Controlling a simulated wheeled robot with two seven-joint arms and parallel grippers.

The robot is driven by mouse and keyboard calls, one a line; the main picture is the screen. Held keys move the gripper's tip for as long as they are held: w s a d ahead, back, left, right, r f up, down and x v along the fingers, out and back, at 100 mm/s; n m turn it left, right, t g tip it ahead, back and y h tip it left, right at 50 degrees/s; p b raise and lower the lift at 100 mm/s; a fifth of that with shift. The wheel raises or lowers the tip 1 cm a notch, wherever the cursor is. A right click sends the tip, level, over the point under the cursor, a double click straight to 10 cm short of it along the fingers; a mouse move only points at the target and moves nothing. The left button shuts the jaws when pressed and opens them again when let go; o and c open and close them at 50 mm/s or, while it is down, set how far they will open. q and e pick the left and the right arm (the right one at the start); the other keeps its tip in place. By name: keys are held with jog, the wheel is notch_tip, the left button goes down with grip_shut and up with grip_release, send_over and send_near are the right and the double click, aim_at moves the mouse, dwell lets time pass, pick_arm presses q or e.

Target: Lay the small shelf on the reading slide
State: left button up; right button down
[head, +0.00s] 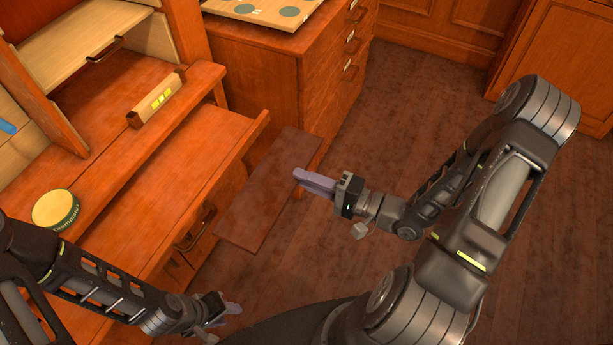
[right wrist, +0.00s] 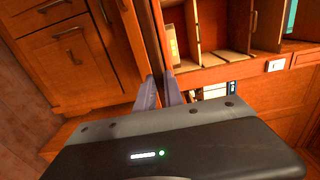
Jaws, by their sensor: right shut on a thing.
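The small shelf (head: 268,190), a dark reddish-brown board, is held in the air in front of the desk, beside the front edge of the reading slide (head: 175,175). My right gripper (head: 300,174) is shut on its right long edge. In the right wrist view the shelf (right wrist: 156,35) shows nearly edge-on between the fingers (right wrist: 159,90). The reading slide is the orange-brown board out in front of the desk top, and its visible surface is bare. My left gripper (head: 232,309) is low in the head view, apart from the shelf; its opening is unclear.
A round yellow-green tin (head: 56,210) and a wooden block with yellow marks (head: 157,99) stand on the desk top (head: 115,95). A drawer cabinet (head: 325,75) with a light board (head: 265,10) on top stands behind the shelf. The floor to the right is clear.

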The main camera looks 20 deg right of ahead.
jog(key=f+b+x, duration=0.1)
jog(key=b+x, duration=0.1)
jog(key=x, duration=1.4)
jog(key=shift+f+b, duration=1)
dwell(0.6)
jog(key=shift+c, duration=2)
grip_release()
jog(key=shift+s+d, duration=0.1)
jog(key=shift+d, duration=0.1)
jog(key=shift+p+v, duration=0.9)
jog(key=shift+v, duration=4.35)
jog(key=shift+s, duration=0.15)
jog(key=v, duration=0.7)
jog(key=shift+s+d, duration=0.25)
jog(key=shift+s, duration=0.1)
